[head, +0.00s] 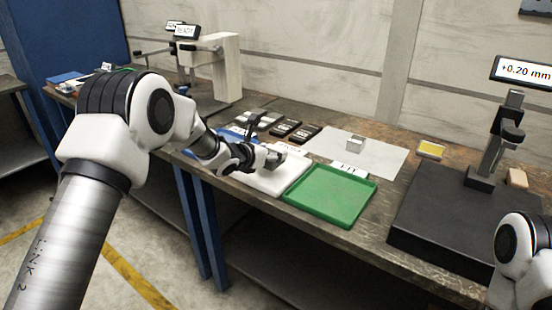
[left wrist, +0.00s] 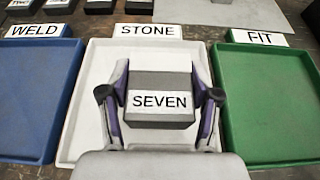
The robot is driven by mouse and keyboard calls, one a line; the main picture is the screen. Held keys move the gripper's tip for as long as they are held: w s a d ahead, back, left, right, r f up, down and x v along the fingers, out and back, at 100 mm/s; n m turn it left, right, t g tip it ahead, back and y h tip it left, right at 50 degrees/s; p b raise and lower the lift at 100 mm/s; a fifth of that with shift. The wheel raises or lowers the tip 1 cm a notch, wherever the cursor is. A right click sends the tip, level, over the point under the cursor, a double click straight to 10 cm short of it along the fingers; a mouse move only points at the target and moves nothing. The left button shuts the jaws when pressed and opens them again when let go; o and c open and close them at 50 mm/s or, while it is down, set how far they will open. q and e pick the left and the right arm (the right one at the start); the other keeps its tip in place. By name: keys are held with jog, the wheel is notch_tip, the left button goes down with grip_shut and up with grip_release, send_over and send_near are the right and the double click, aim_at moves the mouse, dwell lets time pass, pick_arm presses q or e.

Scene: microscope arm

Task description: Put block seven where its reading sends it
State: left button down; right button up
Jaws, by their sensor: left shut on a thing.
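Block seven (left wrist: 160,82), a grey block with a white "SEVEN" label, is between the purple-lined fingers of my left gripper (left wrist: 160,103), which is shut on it. The gripper shows small in the head view (head: 262,158). The block is over the white tray (left wrist: 84,128) marked STONE; I cannot tell whether it touches the floor of the tray. The blue tray (left wrist: 30,100) marked WELD is to the left and the green tray (head: 330,196) marked FIT to the right. My right gripper is out of view.
Several dark labelled blocks (head: 284,128) stand behind the trays. A pale sheet (head: 380,158) with a small metal block (head: 356,143) lies behind the green tray. The gauge's dark base (head: 440,225) fills the bench's right. Another instrument (head: 228,65) stands at the back left.

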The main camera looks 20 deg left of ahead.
aim_at(269, 146)
pick_arm(q)
jog(key=w, duration=0.1)
jog(key=w+a, duration=0.1)
jog(key=shift+w+a+r+p, duration=0.15)
jog(key=shift+w+p, duration=0.15)
jog(key=shift+w+f, duration=0.1)
jog(key=shift+f, duration=0.15)
notch_tip(269, 146, down, 3)
jog(key=shift+f, duration=0.15)
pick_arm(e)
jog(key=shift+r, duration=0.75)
pick_arm(q)
jog(key=shift+c, duration=1.2)
grip_release()
jog(key=shift+f, duration=0.15)
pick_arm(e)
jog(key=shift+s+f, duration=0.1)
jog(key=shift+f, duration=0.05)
